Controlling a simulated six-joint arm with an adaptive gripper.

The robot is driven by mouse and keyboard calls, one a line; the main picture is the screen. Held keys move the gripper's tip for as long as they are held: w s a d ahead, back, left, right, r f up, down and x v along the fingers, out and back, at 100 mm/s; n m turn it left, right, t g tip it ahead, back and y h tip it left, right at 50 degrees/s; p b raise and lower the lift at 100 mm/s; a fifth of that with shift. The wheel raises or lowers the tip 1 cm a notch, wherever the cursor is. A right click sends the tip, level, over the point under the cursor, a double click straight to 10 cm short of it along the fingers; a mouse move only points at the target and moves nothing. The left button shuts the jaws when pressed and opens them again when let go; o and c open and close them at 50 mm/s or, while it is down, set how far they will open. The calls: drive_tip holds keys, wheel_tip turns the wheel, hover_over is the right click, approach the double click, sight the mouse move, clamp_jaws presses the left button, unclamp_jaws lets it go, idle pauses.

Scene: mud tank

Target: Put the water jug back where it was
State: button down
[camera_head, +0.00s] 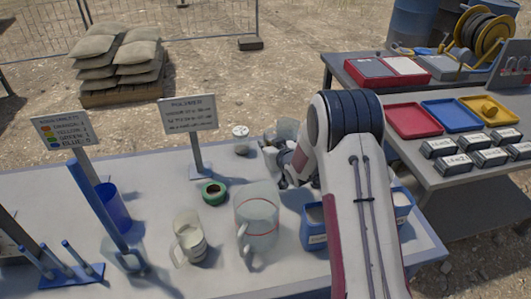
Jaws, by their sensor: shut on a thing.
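My gripper (287,172) is at the back right of the grey table, partly hidden by my own wrist. It is shut on a clear vessel (286,129) that shows only in part beside my wrist. I cannot tell whether this vessel is the water jug, how full it is, or whether it touches the table. A large clear jug (258,218) with a red line and a left-side handle stands upright at the table's middle. A smaller clear jug (190,236) with pale contents stands left of it.
A green ring (214,193) and a sign (188,114) stand behind the jugs. A blue bin (314,228) is close to my arm. A blue cup (113,207) and a rack of blue posts (72,271) are at left. Trays (412,120) lie on the right table.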

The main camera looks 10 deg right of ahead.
drive_tip(key=shift+f, duration=1.85)
drive_tip(key=shift+f, duration=0.15)
drive_tip(key=c, duration=2.2)
unclamp_jaws()
drive_tip(key=shift+v, duration=3.85)
drive_tip(key=shift+w, duration=0.1)
